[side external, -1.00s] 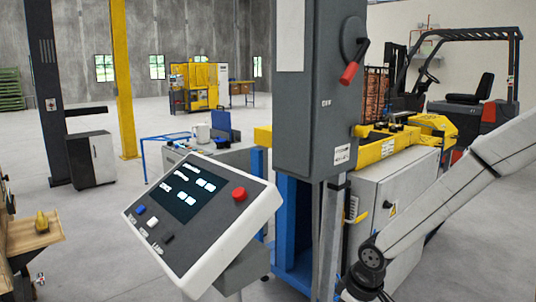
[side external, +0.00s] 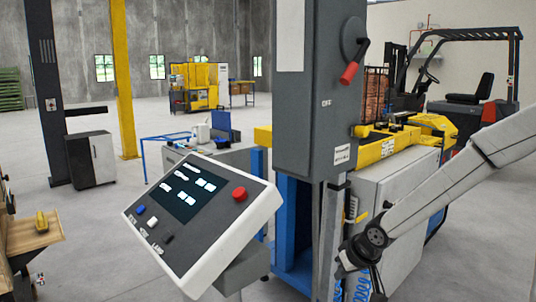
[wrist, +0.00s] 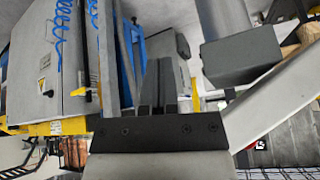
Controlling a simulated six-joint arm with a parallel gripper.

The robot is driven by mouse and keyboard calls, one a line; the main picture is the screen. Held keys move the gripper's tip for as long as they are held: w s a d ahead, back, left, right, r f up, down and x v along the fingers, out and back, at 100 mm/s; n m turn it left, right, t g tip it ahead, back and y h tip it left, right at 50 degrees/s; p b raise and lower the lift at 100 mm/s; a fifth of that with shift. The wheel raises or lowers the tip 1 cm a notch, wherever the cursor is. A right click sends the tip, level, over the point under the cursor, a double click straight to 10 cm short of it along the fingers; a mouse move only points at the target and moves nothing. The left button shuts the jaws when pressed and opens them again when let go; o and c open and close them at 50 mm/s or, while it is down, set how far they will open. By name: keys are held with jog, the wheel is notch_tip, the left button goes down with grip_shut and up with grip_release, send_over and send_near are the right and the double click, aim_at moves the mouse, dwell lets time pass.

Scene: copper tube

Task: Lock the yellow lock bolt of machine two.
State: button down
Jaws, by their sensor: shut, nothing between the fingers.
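A small yellow handle (side external: 360,216), which looks like the lock bolt, sticks out at the front edge of the grey cabinet (side external: 395,190) beside the machine. It also shows in the wrist view (wrist: 80,92), left of my gripper. Whether it is locked cannot be told. My gripper (wrist: 158,82) shows in the wrist view with its dark fingers together and empty, apart from the yellow handle. In the side view my wrist is low at the right, in front of the cabinet; the fingertips cannot be made out there.
A tilted control panel (side external: 195,210) with a red button stands at the front. A tall grey switch box (side external: 320,90) with a red-handled lever rises beside the cabinet. A blue coiled hose (side external: 358,285) hangs low near my wrist. Open floor lies at the left.

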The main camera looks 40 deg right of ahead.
aim_at(360, 131)
jog(key=w+d+r+m+t+h, duration=0.2)
jog(key=w+d+r+m+t, duration=0.15)
jog(key=d+r, duration=0.35)
jog(key=w+d+r+m+t+h, duration=0.25)
jog(key=d+r+m, duration=0.3)
jog(key=d, duration=0.35)
jog(key=s+d+r+m+t, duration=0.3)
jog(key=d+r, duration=0.2)
jog(key=r, duration=0.2)
jog(key=s+d+r+m+t, duration=0.2)
jog(key=d+r+m+t, duration=0.1)
jog(key=d+r, duration=0.3)
jog(key=shift+s+r, duration=0.4)
jog(key=shift+r, duration=0.6)
jog(key=shift+w+h, duration=0.15)
jog(key=shift+h, duration=0.1)
jog(key=f+x, duration=0.1)
jog(key=x, duration=0.9)
jog(key=shift+a, duration=2.05)
